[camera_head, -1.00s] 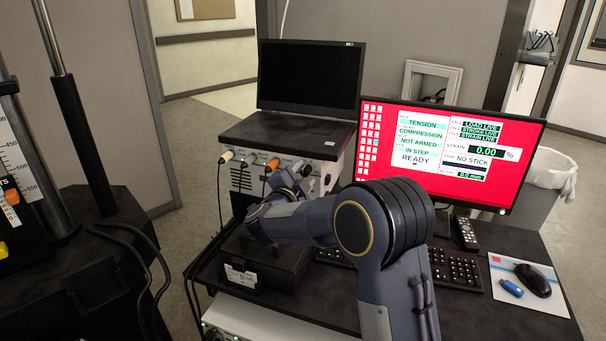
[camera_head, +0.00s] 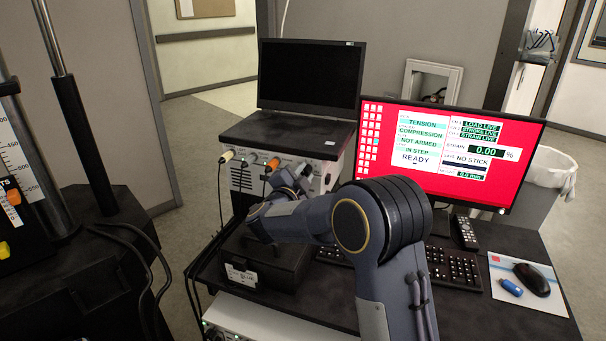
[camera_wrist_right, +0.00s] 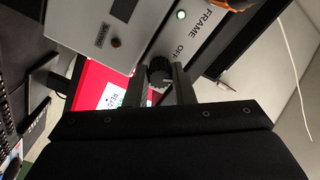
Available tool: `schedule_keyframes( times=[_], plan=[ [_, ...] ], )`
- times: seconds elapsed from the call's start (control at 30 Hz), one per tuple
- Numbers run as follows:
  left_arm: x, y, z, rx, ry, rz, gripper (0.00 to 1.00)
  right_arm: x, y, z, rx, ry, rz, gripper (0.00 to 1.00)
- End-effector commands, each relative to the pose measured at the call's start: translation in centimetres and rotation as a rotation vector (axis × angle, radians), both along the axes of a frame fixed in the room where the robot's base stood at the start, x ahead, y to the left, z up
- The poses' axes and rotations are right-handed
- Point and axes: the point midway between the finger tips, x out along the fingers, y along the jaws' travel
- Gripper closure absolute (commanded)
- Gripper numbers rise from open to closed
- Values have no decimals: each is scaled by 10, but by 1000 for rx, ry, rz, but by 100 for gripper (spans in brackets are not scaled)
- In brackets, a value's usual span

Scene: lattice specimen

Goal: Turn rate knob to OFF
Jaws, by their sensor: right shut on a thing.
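A ribbed black knob (camera_wrist_right: 159,70) with a pale pointer mark sits between the two fingers of my right gripper (camera_wrist_right: 162,84) in the right wrist view. The gripper is shut on the knob. No "rate" lettering is legible. In the head view, my right gripper (camera_head: 293,181) is at the front of the grey instrument box (camera_head: 241,178). My own arm hides the knob there. My left gripper is not in view.
A red-screened monitor (camera_head: 390,165) stands right of my arm, with a keyboard (camera_head: 455,270) in front. A black laptop (camera_head: 310,78) sits on the instrument box. Cable plugs (camera_head: 226,156) stick out of the box's front. A small black box (camera_head: 265,262) lies below my arm.

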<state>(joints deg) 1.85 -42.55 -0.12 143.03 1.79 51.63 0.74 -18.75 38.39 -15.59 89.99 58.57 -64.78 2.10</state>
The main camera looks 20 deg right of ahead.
Motion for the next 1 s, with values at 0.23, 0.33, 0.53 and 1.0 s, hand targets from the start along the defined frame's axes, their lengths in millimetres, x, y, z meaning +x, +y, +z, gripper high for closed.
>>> schedule_keyframes(
  times=[0.23, 0.33, 0.53, 1.0],
  plan=[
    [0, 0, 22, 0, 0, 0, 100, 0, 0, 3, -112, 115, 0, 100],
    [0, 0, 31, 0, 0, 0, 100, 0, 0, 4, -173, 176, 0, 100],
    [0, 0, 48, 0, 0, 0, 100, 0, 0, 3, -293, 299, 1, 100],
    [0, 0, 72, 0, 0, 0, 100, 0, 0, 1, -492, 499, 0, 100]
  ],
)
